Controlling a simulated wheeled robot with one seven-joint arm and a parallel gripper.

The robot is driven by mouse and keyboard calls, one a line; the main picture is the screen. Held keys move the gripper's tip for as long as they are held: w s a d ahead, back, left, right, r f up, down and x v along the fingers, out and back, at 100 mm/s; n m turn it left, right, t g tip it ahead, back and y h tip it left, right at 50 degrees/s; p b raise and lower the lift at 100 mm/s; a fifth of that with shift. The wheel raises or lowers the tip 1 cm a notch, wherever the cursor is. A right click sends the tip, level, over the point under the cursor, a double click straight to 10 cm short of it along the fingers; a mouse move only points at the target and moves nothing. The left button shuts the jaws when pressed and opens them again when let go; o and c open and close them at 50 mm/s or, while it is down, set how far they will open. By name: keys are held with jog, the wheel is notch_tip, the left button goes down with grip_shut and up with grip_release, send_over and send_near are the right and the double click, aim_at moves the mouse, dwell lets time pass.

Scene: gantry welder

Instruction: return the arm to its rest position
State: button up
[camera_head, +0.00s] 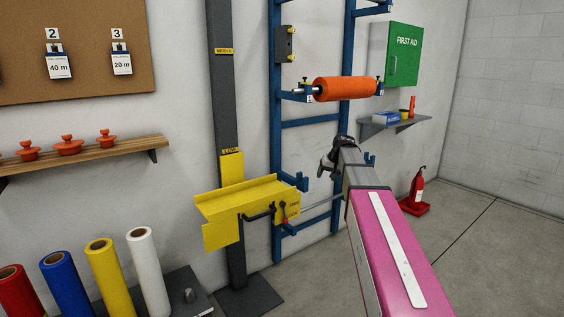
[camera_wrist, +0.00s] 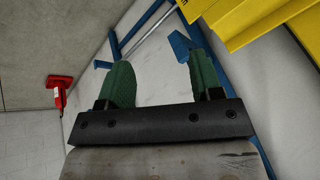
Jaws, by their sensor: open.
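My pink and grey arm (camera_head: 385,245) reaches forward from the lower right of the head view, toward the blue rack. My gripper (camera_wrist: 155,80) shows in the wrist view with its two green fingers spread apart and nothing between them. In the head view the gripper end is mostly hidden behind my wrist, in front of the rack's right post. The yellow carriage (camera_head: 245,200) is to the left of the gripper, set low on the dark column; its yellow plates also fill the upper right of the wrist view (camera_wrist: 240,20).
The blue rack (camera_head: 277,130) holds an orange roll (camera_head: 347,89) above my wrist. A red extinguisher (camera_head: 417,187) stands on the floor. Several coloured rolls stand lower left. Floor at right is clear.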

jog(key=s+f+g+h, duration=0.3)
jog(key=s+f+g, duration=0.1)
jog(key=s+f, duration=2.3)
jog(key=s, duration=0.3)
jog(key=shift+s+a+f, duration=0.15)
jog(key=shift+f, duration=0.2)
